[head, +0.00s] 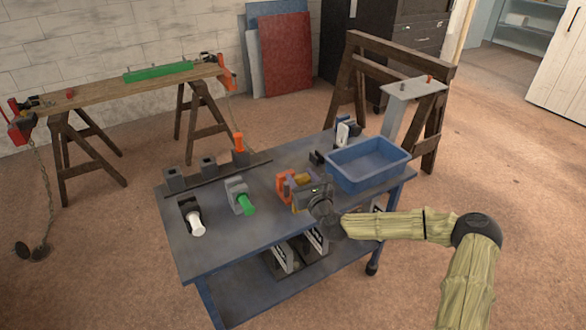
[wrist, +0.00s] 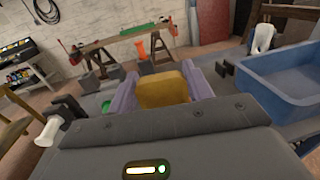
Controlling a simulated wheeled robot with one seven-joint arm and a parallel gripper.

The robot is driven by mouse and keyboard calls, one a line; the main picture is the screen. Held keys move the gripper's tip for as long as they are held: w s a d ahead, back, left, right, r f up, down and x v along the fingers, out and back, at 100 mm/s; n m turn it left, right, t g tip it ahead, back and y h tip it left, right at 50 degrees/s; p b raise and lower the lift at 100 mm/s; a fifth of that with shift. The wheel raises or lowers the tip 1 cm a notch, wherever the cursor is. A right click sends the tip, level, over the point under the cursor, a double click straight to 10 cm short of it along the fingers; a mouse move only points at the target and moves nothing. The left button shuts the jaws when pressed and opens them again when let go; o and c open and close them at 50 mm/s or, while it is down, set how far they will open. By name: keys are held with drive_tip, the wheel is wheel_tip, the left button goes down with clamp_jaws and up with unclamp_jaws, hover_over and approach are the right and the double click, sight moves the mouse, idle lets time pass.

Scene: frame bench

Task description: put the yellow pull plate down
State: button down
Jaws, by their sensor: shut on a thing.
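The yellow pull plate (wrist: 163,88) is between the two purple fingers of my gripper (wrist: 163,92) in the wrist view. My gripper is shut on it. In the head view my gripper (head: 297,182) is over the front middle of the blue cart top (head: 222,232), and a little of the yellow plate (head: 303,179) shows. An orange piece (head: 283,186) is just left of the plate there. I cannot tell whether the plate touches the cart top or the orange piece; its underside is hidden.
A blue bin (head: 368,184) stands right of my gripper. A green-handled fixture (head: 240,198) and a white-handled one (head: 193,217) stand to the left. Behind them is a dark rail with grey blocks (head: 208,165) and an orange handle (head: 239,143). Some cart top between them is bare.

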drive_tip(key=s+d+f+m+t+h+p, duration=0.2)
drive_tip(key=s+d+f+m+h, duration=0.3)
drive_tip(key=s+d+f, duration=1)
drive_tip(key=d+h, duration=0.2)
drive_tip(key=h, duration=0.1)
drive_tip(key=shift+s+d, duration=0.2)
drive_tip(key=shift+s, duration=0.1)
